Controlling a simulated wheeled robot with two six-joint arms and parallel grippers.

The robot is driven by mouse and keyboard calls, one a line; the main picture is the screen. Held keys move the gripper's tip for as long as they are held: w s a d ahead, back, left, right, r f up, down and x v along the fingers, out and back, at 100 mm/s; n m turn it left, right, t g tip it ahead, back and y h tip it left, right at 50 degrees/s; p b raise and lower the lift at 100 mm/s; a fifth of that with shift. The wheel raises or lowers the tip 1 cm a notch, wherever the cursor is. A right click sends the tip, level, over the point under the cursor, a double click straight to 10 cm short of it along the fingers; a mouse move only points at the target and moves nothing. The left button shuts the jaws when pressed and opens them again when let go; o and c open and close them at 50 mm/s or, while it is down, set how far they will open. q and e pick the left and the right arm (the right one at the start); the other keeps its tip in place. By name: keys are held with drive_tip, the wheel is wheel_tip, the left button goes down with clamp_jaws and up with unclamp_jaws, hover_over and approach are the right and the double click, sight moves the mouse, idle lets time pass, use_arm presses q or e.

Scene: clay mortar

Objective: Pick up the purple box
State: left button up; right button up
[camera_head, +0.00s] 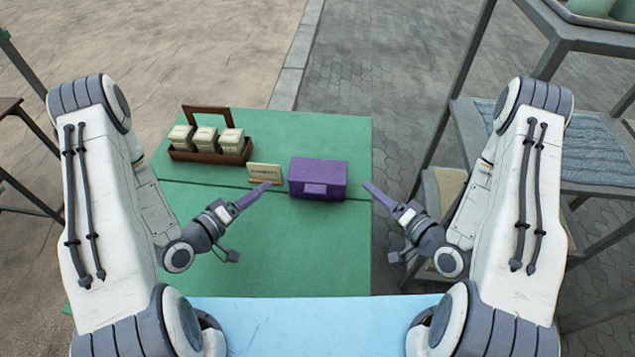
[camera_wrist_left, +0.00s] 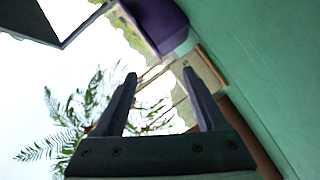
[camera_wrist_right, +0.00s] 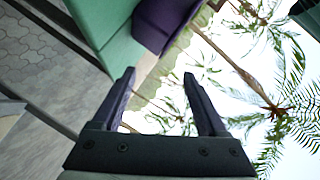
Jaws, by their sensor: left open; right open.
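The purple box (camera_head: 318,178) sits on the green table (camera_head: 290,250), right of centre. It also shows at the top of the left wrist view (camera_wrist_left: 158,22) and at the top of the right wrist view (camera_wrist_right: 162,22). My left gripper (camera_head: 268,185) is left of the box, open and empty, with its fingers pointing toward it. It shows open in its wrist view (camera_wrist_left: 160,78). My right gripper (camera_head: 367,184) is just right of the box near the table's right edge, open and empty. It shows open in its wrist view (camera_wrist_right: 158,76). Neither gripper visibly touches the box.
A small sign (camera_head: 264,173) stands just left of the box, close to my left gripper. A dark wooden carrier (camera_head: 208,155) with three pale boxes stands at the table's back left. A metal shelf (camera_head: 455,130) stands right of the table. The green tabletop in front is clear.

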sight(291, 170)
use_arm(q)
drive_tip(key=x, duration=1)
drive_tip(key=shift+w+d, duration=0.15)
drive_tip(key=shift+w, duration=0.05)
use_arm(e)
drive_tip(key=x, duration=1)
drive_tip(key=shift+w+f, duration=0.1)
drive_tip(key=shift+w, duration=0.1)
use_arm(q)
clamp_jaws()
use_arm(e)
drive_tip(key=shift+a, duration=0.1)
clamp_jaws()
use_arm(q)
drive_tip(key=shift+s+d, duration=0.1)
use_arm(e)
drive_tip(key=shift+s+a, duration=0.1)
